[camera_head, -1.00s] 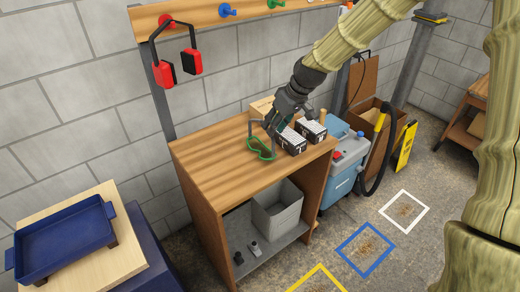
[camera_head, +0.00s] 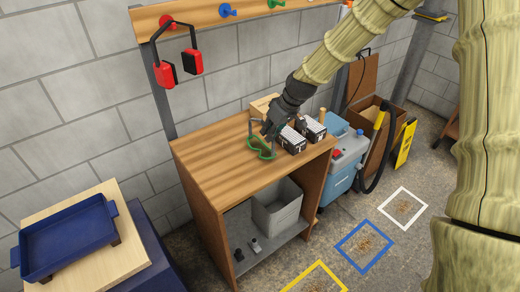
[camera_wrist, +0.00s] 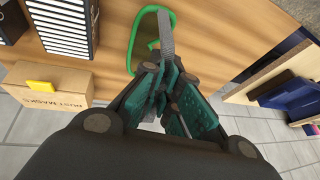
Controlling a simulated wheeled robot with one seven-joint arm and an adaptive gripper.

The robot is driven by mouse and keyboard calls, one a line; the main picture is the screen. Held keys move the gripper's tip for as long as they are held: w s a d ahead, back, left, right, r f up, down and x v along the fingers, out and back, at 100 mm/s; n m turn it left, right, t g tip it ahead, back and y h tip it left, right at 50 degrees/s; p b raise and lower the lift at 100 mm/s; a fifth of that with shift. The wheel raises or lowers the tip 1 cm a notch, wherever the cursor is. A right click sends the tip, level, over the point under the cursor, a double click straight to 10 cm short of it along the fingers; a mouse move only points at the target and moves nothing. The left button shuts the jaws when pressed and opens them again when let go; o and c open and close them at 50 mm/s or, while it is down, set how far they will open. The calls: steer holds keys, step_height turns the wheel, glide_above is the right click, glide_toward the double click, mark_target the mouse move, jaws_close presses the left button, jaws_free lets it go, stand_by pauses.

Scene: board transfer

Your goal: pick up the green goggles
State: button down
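The green goggles (camera_head: 261,152) sit at the bench top's back part, green frame toward me and grey strap standing up behind it. They also show in the wrist view (camera_wrist: 136,38), with the grey strap running down to my fingertips. My gripper (camera_head: 268,130) is at the strap, just behind the frame. In the wrist view my gripper (camera_wrist: 163,70) has its teal-padded fingers drawn together at the tips, with the strap between them. The fingers hide the strap's lower end. The frame looks to be still at the bench top.
The wooden bench (camera_head: 215,152) also bears black-and-white boxes (camera_head: 292,139) close right of my gripper. A cardboard box (camera_wrist: 50,88) labelled dust masks stands behind. Red ear muffs (camera_head: 178,68) hang above. The bench's left part is clear. A blue tray (camera_head: 66,240) stands at left.

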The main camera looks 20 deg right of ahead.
steer(key=shift+r, duration=0.15)
stand_by(0.3)
steer(key=shift+r+b, duration=0.4)
steer(key=shift+r, duration=0.1)
steer(key=s+a+r+b, duration=0.2)
steer(key=s, duration=0.5)
steer(key=s+a+r+b, duration=0.1)
steer(key=s+a+b, duration=0.1)
steer(key=s, duration=0.6)
steer(key=shift+s+a+r+b, duration=0.15)
steer(key=shift+a+r+b, duration=0.25)
steer(key=shift+b, duration=0.25)
